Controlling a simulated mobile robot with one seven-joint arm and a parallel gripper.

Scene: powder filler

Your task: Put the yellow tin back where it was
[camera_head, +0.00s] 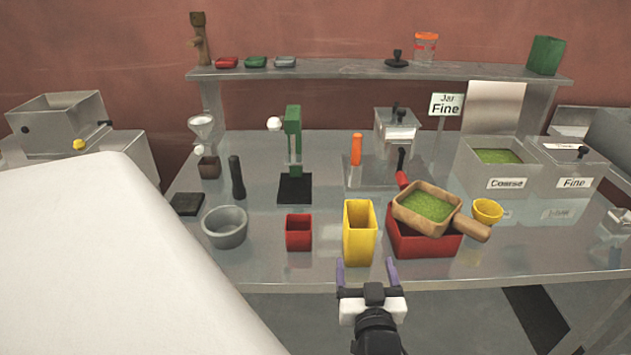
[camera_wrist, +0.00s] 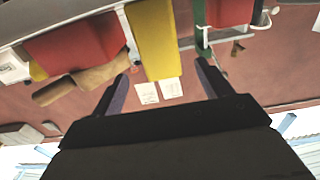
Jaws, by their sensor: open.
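The yellow tin (camera_head: 359,243), a tall open square container, stands upright near the front edge of the steel table, between a small red tin (camera_head: 298,232) and a red box. My gripper (camera_head: 366,267) is open and empty in front of the yellow tin, its two fingers pointing toward it. In the wrist view, the yellow tin (camera_wrist: 155,38) appears beyond and between the spread fingers (camera_wrist: 162,74). I cannot tell whether the fingers touch the tin, but nothing is gripped.
A wooden scoop of green powder (camera_head: 430,206) rests tilted on the red box (camera_head: 424,243), close right of the tin. A yellow cup (camera_head: 487,211) and grey bowl (camera_head: 225,227) stand nearby. The back shelf (camera_head: 330,70) holds a green tin (camera_head: 546,55) at its right end.

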